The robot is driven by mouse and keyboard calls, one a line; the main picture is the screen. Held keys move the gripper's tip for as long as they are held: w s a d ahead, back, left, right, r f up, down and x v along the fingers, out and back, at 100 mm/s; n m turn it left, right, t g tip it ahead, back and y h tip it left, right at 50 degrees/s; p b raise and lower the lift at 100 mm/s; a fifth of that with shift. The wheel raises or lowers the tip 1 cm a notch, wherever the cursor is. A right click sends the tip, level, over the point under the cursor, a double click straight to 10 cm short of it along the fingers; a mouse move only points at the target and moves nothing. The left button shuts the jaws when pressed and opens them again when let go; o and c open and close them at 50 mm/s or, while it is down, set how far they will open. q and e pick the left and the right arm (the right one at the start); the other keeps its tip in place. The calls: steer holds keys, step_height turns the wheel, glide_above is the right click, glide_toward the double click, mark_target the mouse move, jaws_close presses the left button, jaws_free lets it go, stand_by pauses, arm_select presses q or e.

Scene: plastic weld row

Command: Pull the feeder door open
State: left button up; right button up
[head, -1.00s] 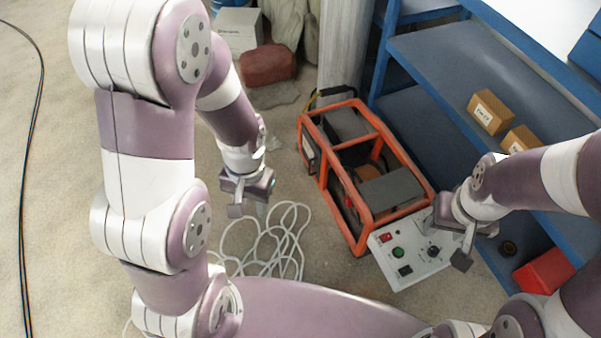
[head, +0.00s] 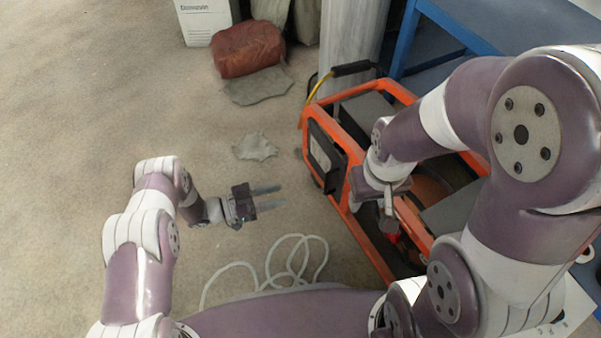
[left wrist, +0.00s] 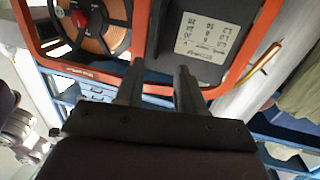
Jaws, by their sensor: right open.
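The feeder is an orange tube frame (head: 352,222) with dark boxes inside, standing on the floor right of centre. A dark panel with a white label (head: 320,149) is on its left end; it looks like the door, but I cannot tell how far it stands open. The left wrist view shows a dark panel with a label (left wrist: 207,37) beside a copper-coloured spool (left wrist: 105,22). My left gripper (head: 267,196) is open and empty, left of the feeder, fingers pointing at it. My right gripper (head: 388,205) is open, pointing down over the feeder's near side; contact is unclear.
A white cable (head: 290,262) lies coiled on the floor near the feeder. A red-brown bag (head: 248,50), a grey cloth (head: 256,146) and a white box (head: 205,20) lie further back. Blue shelving (head: 440,30) stands at the back right. The floor to the left is clear.

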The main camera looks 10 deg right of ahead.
arm_select(q)
steer(key=w+d+b, duration=0.1)
steer(key=d+b, duration=0.4)
steer(key=d, duration=0.7)
steer(key=shift+w+d+r, duration=0.3)
steer(key=shift+d+r, duration=0.1)
steer(key=shift+r, duration=0.05)
jaws_close()
